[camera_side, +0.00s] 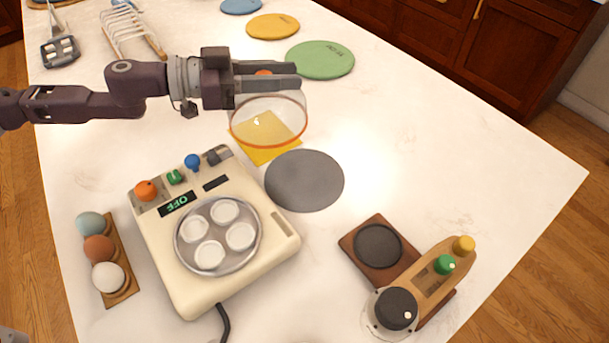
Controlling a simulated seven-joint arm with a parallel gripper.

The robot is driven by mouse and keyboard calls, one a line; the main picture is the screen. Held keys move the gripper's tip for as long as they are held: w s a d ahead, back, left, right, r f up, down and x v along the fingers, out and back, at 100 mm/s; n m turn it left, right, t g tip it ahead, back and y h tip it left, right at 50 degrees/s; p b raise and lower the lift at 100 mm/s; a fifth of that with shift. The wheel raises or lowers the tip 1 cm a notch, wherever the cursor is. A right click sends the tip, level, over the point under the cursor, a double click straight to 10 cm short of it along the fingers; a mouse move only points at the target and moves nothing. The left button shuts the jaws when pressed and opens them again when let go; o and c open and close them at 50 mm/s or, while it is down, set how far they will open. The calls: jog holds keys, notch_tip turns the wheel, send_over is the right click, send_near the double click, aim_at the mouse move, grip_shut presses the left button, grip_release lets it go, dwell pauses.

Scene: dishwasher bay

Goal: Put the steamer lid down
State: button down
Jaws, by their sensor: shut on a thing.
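The steamer lid (268,121) is a clear dome with an orange-brown rim and an orange knob (264,73) on top. My gripper (283,76) reaches in from the left and is shut on the lid's knob, which is partly hidden between the fingers. The lid appears held above the table, over a yellow square cloth (262,149). The cream steamer base (263,259) stands below in the picture, with a metal tray of several white cups (217,236) uncovered. Its display reads OFF. Whether the lid's rim touches anything is hard to tell.
A grey round mat (304,180) lies empty right of the steamer. An egg holder (124,288) stands left, with three eggs. A toast rack (129,35) and coloured discs (320,60) lie at the back. The right table side is clear.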

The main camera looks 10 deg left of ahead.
aim_at(288, 132)
jog(key=s+d+r+m+g, duration=0.85)
jog(key=r+g, duration=0.25)
jog(key=g, duration=0.2)
jog(key=shift+m+t, duration=0.25)
jog(key=shift+t, duration=0.15)
jog(key=f, duration=1.9)
jog(key=shift+w+a, duration=0.1)
jog(key=shift+a, duration=0.3)
jog(key=c, duration=1.1)
grip_release()
jog(key=shift+c, duration=0.2)
jog(key=v, duration=1.2)
jog(key=shift+r, duration=0.1)
